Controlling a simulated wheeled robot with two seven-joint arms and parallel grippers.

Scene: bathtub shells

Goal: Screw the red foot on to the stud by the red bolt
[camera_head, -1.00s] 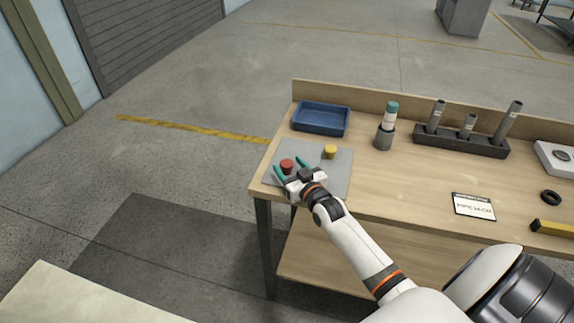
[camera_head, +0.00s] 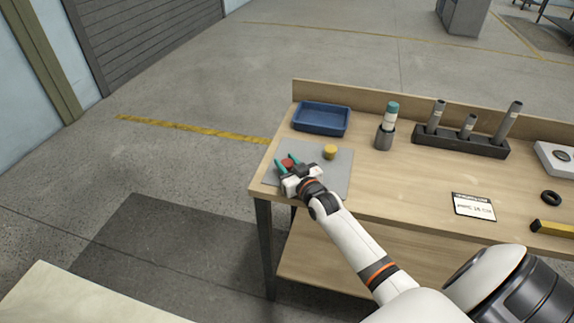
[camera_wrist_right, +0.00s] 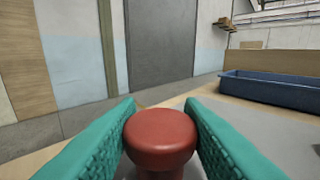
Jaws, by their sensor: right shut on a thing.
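The red foot (camera_head: 288,162) is a round, knob-shaped piece with a wider top, on the grey mat (camera_head: 338,177) at the left end of the workbench. My right gripper (camera_head: 287,165) is shut on it, one teal finger on each side. In the right wrist view, the red foot (camera_wrist_right: 160,138) stands upright between the fingertips (camera_wrist_right: 160,125); its lower part is mostly hidden. I cannot make out a stud or a red bolt in either view. My left gripper is out of view.
A yellow piece (camera_head: 330,152) stands on the mat, right of my gripper. A blue tray (camera_head: 321,118) lies behind it. A grey holder (camera_head: 384,138) with a teal-capped bottle and a dark rack (camera_head: 461,142) stand farther right. A label card (camera_head: 474,206) lies on the bench.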

